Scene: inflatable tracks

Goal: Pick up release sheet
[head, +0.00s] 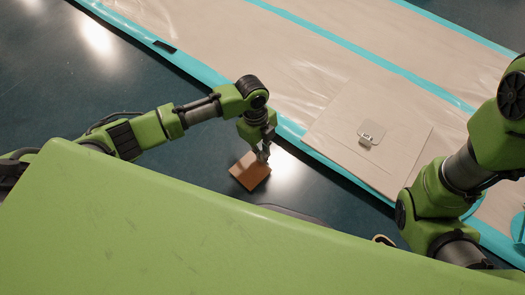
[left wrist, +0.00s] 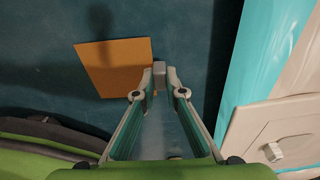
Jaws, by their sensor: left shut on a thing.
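The release sheet (head: 248,173) is a flat orange-brown square over the dark floor, just left of the inflatable's edge. In the left wrist view, the sheet (left wrist: 112,68) lies ahead of the fingers and to their left. My left gripper (head: 263,154) points down at the sheet's right side, its fingers shut on the sheet's edge. In the left wrist view, the fingertips (left wrist: 160,74) come together at that edge. Whether the sheet is clear of the floor is hard to tell. My right arm shows at the right, but its gripper is out of sight.
A long beige inflatable track (head: 300,72) with turquoise borders runs diagonally across the back. A square beige panel (head: 340,125) with a small fitting (head: 371,134) lies on it, near my left gripper. Dark floor (head: 60,75) is clear at the left.

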